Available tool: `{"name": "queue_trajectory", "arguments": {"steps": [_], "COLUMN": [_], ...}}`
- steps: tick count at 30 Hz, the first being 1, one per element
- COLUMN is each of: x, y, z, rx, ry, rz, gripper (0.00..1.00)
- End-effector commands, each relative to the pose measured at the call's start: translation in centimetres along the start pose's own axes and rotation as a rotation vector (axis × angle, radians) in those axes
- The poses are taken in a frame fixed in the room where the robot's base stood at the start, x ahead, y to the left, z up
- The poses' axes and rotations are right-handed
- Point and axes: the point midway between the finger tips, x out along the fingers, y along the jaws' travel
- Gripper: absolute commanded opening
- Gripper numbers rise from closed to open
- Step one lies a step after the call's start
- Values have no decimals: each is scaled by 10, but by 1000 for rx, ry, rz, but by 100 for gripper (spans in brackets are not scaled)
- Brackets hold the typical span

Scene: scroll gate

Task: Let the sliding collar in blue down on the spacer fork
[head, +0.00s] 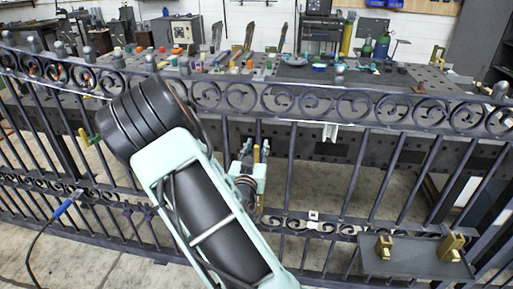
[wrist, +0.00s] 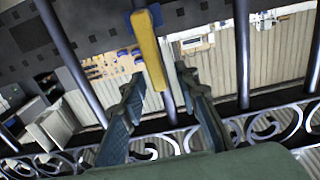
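My gripper (head: 250,158) is in front of the gate's pickets near the middle of the head view. In the wrist view its two fingers (wrist: 157,82) are apart, on either side of a picket and a long yellow piece (wrist: 148,48). No contact with the fingers is clear. The yellow piece stands upright by the gripper in the head view (head: 264,151); whether it is the spacer fork I cannot tell. A small blue patch (wrist: 156,14) shows at its upper end; I cannot tell whether this is the blue collar. No collar is clearly visible at the gripper.
The scroll gate (head: 400,112) spans the view. A blue-handled tool with a cable (head: 66,207) hangs at the left. Small purple pieces (head: 128,215) are on the lower left pickets. A dark plate (head: 410,262) with brass fittings is at lower right. A cluttered workbench (head: 300,75) stands behind.

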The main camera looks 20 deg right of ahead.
Motion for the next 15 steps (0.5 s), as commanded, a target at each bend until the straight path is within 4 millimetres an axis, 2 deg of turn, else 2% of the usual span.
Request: {"name": "queue_trajectory", "arguments": {"steps": [5, 13, 15], "x": [0, 0, 0], "y": [0, 0, 0], "z": [0, 0, 0], "rx": [0, 0, 0], "ry": [0, 0, 0], "rz": [0, 0, 0], "gripper": [29, 1, 0]}}
